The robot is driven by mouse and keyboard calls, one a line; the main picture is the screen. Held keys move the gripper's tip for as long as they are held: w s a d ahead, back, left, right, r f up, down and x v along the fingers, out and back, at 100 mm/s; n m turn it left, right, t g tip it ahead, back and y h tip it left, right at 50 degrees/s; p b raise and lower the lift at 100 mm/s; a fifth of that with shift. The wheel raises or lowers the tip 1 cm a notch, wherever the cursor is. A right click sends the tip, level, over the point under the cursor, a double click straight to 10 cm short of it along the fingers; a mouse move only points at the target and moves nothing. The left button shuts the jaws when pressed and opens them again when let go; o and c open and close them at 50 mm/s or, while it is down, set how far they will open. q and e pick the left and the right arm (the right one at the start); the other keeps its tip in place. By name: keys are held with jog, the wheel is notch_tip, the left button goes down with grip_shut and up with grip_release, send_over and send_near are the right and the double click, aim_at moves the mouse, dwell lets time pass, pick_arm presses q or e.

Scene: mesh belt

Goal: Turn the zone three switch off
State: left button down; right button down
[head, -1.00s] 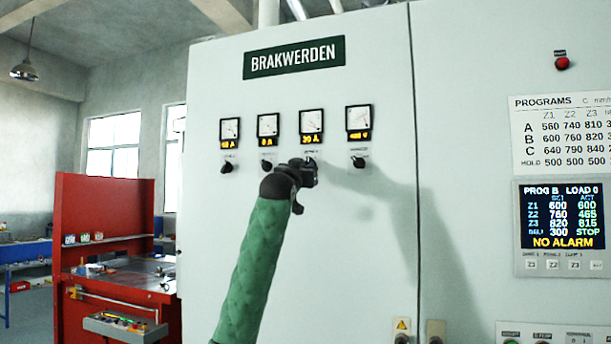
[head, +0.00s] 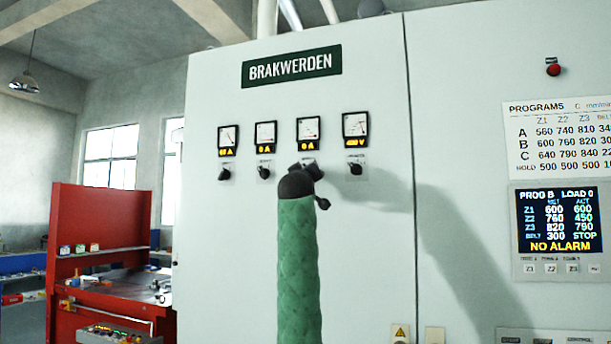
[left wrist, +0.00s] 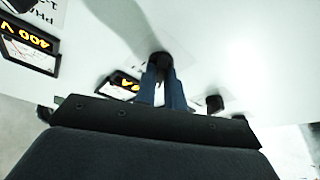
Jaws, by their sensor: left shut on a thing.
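The zone three switch is the third dark knob in the row on the pale cabinet. In the head view my left gripper (head: 308,170) and its wrist hide most of it. In the left wrist view its dark knob (left wrist: 160,60) sits between the tips of my blue fingers, which are shut on it. Its exact angle is hard to tell. The third meter (head: 308,130) above it reads 0 A. My right gripper is not in view.
Other knobs flank it: the first (head: 225,173), the second (head: 263,172) and the fourth (head: 355,168). The display (head: 556,232) shows Z3 at 820 and 790, with NO ALARM. A red workbench (head: 95,240) stands at the left.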

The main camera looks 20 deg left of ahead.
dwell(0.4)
pick_arm(q)
jog(key=c, duration=1.5)
grip_release()
